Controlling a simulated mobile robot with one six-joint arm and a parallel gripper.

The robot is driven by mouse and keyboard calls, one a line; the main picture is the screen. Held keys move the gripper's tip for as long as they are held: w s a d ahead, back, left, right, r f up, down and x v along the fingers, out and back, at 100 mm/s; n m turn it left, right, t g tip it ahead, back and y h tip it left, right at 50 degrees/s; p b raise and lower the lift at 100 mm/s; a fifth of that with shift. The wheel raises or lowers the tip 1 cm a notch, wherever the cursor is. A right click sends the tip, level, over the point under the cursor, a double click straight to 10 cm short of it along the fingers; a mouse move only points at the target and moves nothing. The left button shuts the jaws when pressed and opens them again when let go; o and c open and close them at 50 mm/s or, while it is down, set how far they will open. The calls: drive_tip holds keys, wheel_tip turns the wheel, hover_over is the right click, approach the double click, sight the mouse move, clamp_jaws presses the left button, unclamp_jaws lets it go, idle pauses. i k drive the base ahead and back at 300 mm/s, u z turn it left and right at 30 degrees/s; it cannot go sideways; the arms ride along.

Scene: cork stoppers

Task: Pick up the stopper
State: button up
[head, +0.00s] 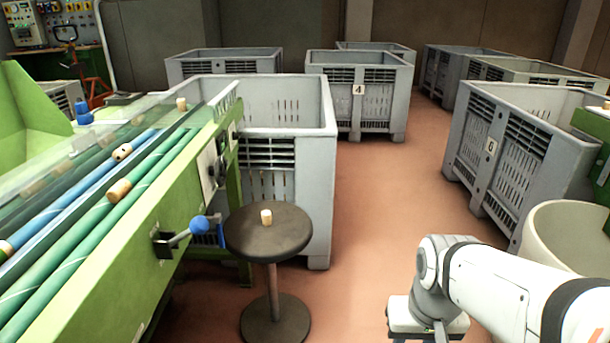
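A small pale cork stopper (266,216) stands upright on the round dark top of a stool (290,238), near the middle of the head view. My arm comes in from the lower right and bends down at a grey joint. What seems to be the body of my gripper (428,318) is at the bottom edge, right of the stool and well apart from the stopper. Its fingertips cannot be made out, so I cannot see whether it is open or shut.
A green sorting machine (200,200) with blue and green rollers stands close left of the stool; several stoppers lie on it, one brownish (119,190). A blue-knobbed lever (198,225) juts towards the stool. A grey crate (328,180) stands behind.

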sight(266, 215)
drive_tip(key=u, duration=0.2)
drive_tip(key=i, duration=1.45)
drive_tip(key=u, duration=0.55)
drive_tip(key=k, duration=0.75)
drive_tip(key=u, duration=0.1)
drive_tip(key=i, duration=0.85)
drive_tip(key=z, duration=0.05)
